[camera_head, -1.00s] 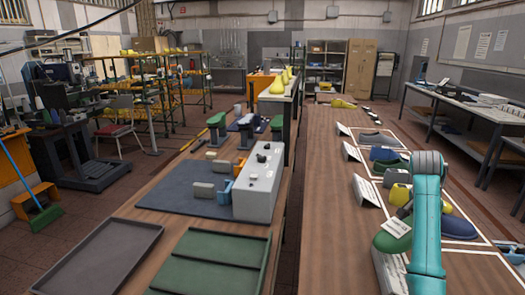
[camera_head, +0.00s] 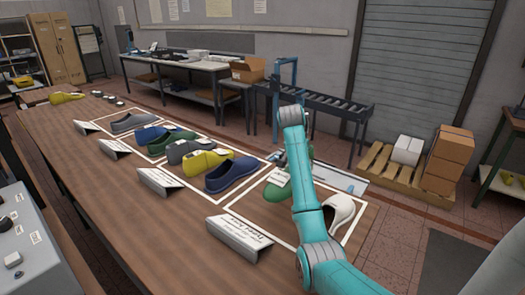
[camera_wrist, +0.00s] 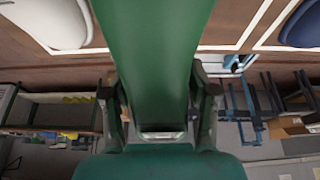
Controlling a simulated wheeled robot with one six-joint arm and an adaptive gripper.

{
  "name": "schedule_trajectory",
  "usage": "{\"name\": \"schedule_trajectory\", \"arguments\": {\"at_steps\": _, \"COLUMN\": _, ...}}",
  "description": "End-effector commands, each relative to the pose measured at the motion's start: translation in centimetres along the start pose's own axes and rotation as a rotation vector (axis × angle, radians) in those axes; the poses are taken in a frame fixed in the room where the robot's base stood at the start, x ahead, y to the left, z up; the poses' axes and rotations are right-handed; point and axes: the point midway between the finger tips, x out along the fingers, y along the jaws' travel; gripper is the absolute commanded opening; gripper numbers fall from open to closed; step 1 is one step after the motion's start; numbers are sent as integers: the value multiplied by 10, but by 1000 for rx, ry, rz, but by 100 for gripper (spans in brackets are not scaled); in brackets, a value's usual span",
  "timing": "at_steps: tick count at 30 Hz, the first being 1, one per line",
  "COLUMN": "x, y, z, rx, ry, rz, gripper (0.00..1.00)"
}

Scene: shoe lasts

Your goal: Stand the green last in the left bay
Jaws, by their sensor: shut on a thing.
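The green last (camera_head: 276,190) is by the nearest white-outlined bay (camera_head: 228,207) in the head view, left of a white shoe (camera_head: 341,210). My gripper is mostly hidden behind my arm there. In the wrist view, the green last (camera_wrist: 155,45) runs between the two fingers of my gripper (camera_wrist: 158,100), which is shut on it. A wide green part fills the bottom of that view. I cannot tell whether the last touches the table.
The neighbouring bay holds a navy shoe (camera_head: 231,173), a yellow last (camera_head: 205,161) and a grey last (camera_head: 183,150). Farther bays hold a blue shoe (camera_head: 150,134) and a grey shoe (camera_head: 133,122). A folded sign (camera_head: 240,236) stands at the near bay's front edge.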

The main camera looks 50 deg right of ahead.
Motion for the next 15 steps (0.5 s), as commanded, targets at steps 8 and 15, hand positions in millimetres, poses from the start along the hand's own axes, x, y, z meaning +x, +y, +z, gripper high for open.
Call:
{"name": "schedule_trajectory", "arguments": {"at_steps": 8, "x": 15, "y": 6, "z": 15, "rx": 6, "ry": 1, "rz": 2, "gripper": 0}}
{"name": "schedule_trajectory", "arguments": {"at_steps": 15, "x": 23, "y": 7, "z": 19, "rx": 6, "ry": 1, "rz": 1, "gripper": 0}}
